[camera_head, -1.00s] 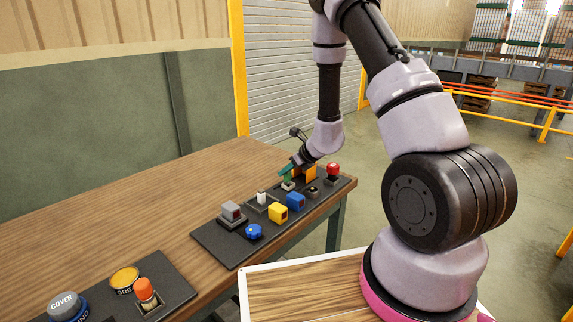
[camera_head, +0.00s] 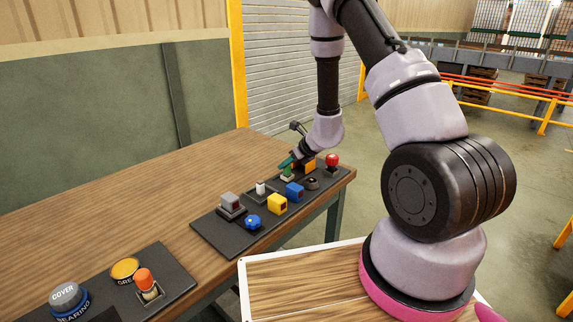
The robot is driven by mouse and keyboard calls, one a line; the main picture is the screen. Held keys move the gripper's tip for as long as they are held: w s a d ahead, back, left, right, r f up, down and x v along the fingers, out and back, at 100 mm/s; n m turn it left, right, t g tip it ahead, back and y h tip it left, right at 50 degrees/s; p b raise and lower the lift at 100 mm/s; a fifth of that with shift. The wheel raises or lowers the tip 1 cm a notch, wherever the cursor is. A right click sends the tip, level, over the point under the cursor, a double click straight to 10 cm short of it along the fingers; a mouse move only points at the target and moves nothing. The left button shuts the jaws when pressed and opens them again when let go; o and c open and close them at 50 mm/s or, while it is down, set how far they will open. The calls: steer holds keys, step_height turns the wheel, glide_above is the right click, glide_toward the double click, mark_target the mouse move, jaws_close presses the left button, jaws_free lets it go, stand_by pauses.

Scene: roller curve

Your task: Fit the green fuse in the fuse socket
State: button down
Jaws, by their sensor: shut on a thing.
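The green fuse (camera_head: 288,171) is small in the head view, upright near the far end of the dark panel. My gripper (camera_head: 289,164) comes down over it from the upper right and is shut on its upper part. The pale socket (camera_head: 287,178) is directly under the fuse. At this size I cannot tell whether the fuse is seated in it or just above it. My gripper hides part of the fuse's top.
An orange block (camera_head: 309,165) stands close right of my gripper. The wooden table (camera_head: 150,200) is clear behind.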

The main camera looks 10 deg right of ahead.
steer(key=shift+f, duration=0.45)
stand_by(0.9)
steer(key=c, duration=0.6)
jaws_free()
steer(key=shift+c, duration=0.7)
steer(key=shift+r, duration=0.1)
steer(key=shift+r, duration=3.45)
